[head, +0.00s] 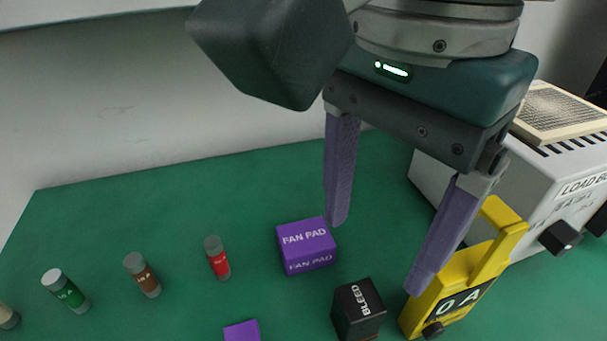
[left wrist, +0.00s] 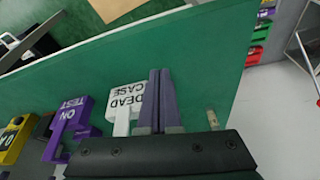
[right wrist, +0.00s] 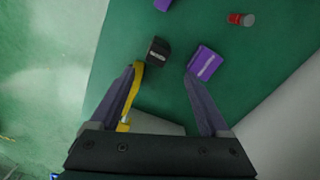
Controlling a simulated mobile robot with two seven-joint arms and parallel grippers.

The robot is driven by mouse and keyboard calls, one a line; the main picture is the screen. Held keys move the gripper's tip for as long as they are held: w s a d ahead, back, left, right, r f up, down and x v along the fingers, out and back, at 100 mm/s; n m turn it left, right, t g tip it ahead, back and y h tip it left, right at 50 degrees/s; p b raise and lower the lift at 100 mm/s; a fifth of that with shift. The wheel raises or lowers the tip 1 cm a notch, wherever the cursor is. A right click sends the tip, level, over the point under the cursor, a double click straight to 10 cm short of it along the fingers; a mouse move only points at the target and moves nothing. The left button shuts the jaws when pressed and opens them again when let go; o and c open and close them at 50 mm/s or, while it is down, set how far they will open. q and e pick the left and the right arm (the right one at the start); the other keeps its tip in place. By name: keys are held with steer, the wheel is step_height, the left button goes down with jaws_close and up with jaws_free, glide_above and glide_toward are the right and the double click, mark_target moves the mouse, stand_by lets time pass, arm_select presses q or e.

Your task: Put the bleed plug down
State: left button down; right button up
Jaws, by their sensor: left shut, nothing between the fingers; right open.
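The bleed plug, a black block (head: 358,310) with white BLEED lettering, sits on the green bench top at the lower middle of the head view. It also shows in the right wrist view (right wrist: 158,52), just beyond the fingertips. My right gripper (head: 376,255) is open and empty, its purple fingers spread above and behind the plug. No contact with the plug shows. My left gripper (left wrist: 160,72) shows in the left wrist view only, shut with nothing between its fingers, near a white DEAD CASE block (left wrist: 124,97).
A purple FAN PAD block (head: 306,245) stands left of the plug. A yellow meter (head: 450,295) stands close on its right, before a grey load box (head: 540,165). A red-labelled cylinder (head: 217,258) and others stand left. The back of the green bench is clear.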

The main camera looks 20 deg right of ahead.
mark_target(360, 299)
steer(key=m, duration=0.3)
steer(key=shift+f+m, duration=0.15)
steer(key=shift+m, duration=0.15)
steer(key=shift+d+f+m, duration=0.1)
steer(key=shift+f+m, duration=0.15)
steer(key=shift+m, duration=0.15)
steer(key=f, duration=0.9)
steer(key=shift+s+f, duration=0.2)
steer(key=shift+f, duration=0.05)
steer(key=shift+c, duration=0.2)
jaws_close()
